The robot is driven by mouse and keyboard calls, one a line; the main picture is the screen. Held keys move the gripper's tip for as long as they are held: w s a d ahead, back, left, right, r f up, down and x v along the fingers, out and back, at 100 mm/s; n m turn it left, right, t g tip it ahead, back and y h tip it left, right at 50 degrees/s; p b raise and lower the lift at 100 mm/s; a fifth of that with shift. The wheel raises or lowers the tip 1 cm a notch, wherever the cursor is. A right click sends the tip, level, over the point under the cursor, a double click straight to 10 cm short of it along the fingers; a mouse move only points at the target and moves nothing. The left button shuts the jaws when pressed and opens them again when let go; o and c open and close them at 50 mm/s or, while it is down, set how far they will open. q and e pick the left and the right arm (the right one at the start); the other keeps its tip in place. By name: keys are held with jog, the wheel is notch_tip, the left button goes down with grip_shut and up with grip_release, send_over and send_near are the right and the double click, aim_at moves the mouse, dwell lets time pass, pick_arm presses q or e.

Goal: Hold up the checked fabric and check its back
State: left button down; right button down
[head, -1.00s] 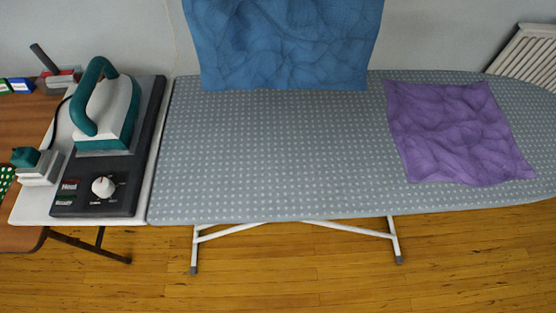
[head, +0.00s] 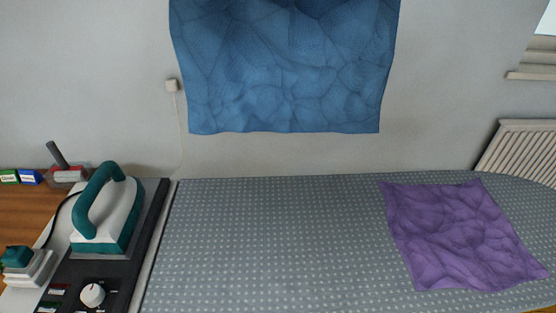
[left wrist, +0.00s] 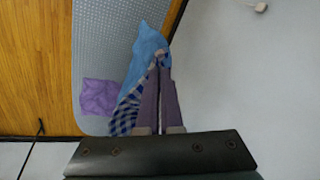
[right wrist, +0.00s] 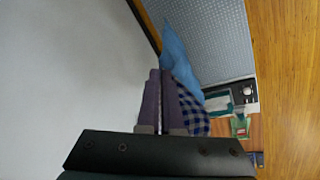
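The held fabric (head: 285,70) hangs in front of the wall in the head view, its plain, creased blue face toward the head. Its lower edge is clear of the ironing board, and its top is out of frame. In the left wrist view a blue-and-white checked face (left wrist: 128,112) shows beside a blue part (left wrist: 149,45). The right wrist view also shows checks (right wrist: 193,114) and blue (right wrist: 177,52). My left gripper (left wrist: 160,62) is shut on one edge of the fabric. My right gripper (right wrist: 162,76) is shut on another part. Neither gripper shows in the head view.
A purple cloth (head: 455,235) lies flat on the right of the dotted ironing board (head: 270,245). A teal-and-white iron (head: 106,215) stands on its base at left. A radiator (head: 520,150) is at far right. The board's middle is clear.

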dwell(0.4)
